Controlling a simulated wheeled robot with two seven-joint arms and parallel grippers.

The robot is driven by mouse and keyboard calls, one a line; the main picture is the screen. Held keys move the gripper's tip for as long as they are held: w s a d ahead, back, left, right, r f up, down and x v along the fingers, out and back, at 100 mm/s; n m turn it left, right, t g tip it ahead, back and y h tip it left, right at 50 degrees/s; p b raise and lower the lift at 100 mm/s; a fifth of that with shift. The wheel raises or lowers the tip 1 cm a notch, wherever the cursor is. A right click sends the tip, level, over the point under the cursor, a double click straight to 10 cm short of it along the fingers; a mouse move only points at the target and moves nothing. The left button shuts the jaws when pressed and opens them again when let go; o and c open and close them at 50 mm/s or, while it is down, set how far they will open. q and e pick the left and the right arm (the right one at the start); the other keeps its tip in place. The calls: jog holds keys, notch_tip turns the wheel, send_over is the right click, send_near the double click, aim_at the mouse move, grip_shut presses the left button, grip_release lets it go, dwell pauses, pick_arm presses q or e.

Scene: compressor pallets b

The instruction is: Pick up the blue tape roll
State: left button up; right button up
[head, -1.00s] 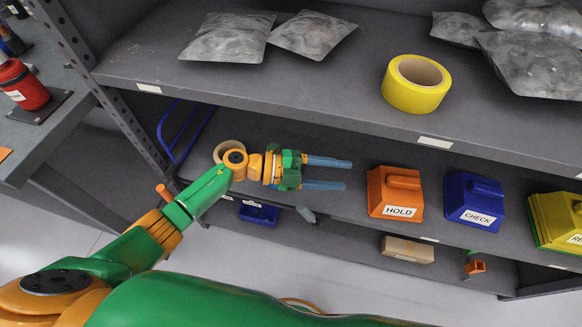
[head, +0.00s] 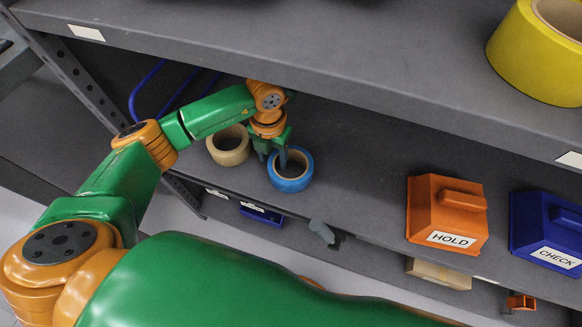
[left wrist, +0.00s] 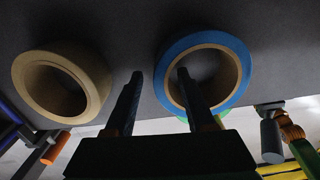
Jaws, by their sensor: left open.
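The blue tape roll (head: 290,184) lies flat on the middle shelf near its front edge. It also shows in the left wrist view (left wrist: 200,38), with a pale tan core. My left gripper (head: 273,159) is open and points down at the roll's left side. In the left wrist view the left gripper (left wrist: 160,74) has one finger over the roll's hole and the other outside its left rim, so the fingers straddle the wall. I cannot tell whether they touch it. My right gripper is not in view.
A tan tape roll (head: 229,147) lies close left of the blue one. An orange HOLD box (head: 425,207) and a blue CHECK box (head: 525,232) stand to the right, with bare shelf between. The upper shelf (head: 330,75) overhangs, bearing a yellow roll (head: 515,55).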

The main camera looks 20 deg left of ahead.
pick_arm(q)
grip_shut()
dwell(0.3)
